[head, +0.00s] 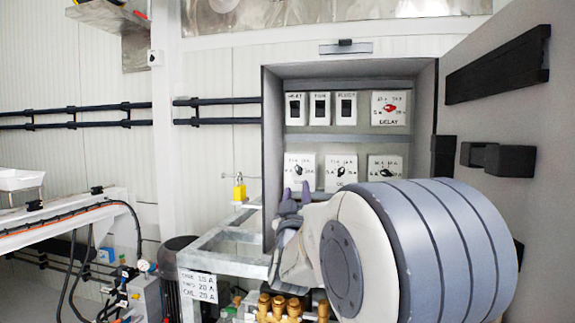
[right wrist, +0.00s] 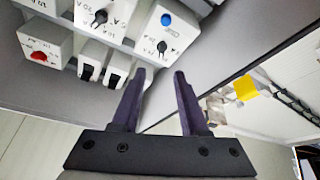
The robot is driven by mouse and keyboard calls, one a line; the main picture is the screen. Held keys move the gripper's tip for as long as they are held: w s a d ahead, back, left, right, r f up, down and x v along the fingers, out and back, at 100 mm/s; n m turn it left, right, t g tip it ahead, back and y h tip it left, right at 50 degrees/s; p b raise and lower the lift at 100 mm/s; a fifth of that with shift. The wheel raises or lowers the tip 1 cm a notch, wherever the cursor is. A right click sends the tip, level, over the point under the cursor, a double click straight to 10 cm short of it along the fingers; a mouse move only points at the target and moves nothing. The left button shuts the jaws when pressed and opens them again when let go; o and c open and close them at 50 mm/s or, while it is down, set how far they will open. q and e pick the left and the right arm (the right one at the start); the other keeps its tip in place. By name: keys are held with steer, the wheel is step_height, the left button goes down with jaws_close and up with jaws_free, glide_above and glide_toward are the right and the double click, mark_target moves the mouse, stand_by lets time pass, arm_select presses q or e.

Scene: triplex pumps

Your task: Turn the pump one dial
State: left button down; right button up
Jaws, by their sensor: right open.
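Three pale dial boxes with black knobs form the lower row in the grey cabinet: left dial (head: 300,166), middle dial (head: 340,169), right dial (head: 385,168). Their name labels are hard to read, so I cannot confirm which is pump one. My right gripper (head: 295,192) is open and empty, just below and in front of the left dial. In the right wrist view, turned about, my open fingers (right wrist: 161,75) point toward a dial box with a black knob (right wrist: 162,46) and a blue button (right wrist: 166,19), apart from it. My left gripper is out of view.
Three switches (head: 319,108) and a red DELAY dial (head: 390,107) sit above. The cabinet door (head: 490,110) stands open at right. A yellow padlock (head: 239,190) hangs left of the cabinet. A metal frame (head: 225,240) with an amperage sign (head: 199,288) stands below.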

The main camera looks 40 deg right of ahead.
mark_target(297, 170)
steer(key=p+x, duration=0.2)
steer(key=x, duration=0.7)
steer(key=shift+w+d, duration=0.15)
steer(key=shift+w, duration=0.15)
jaws_close()
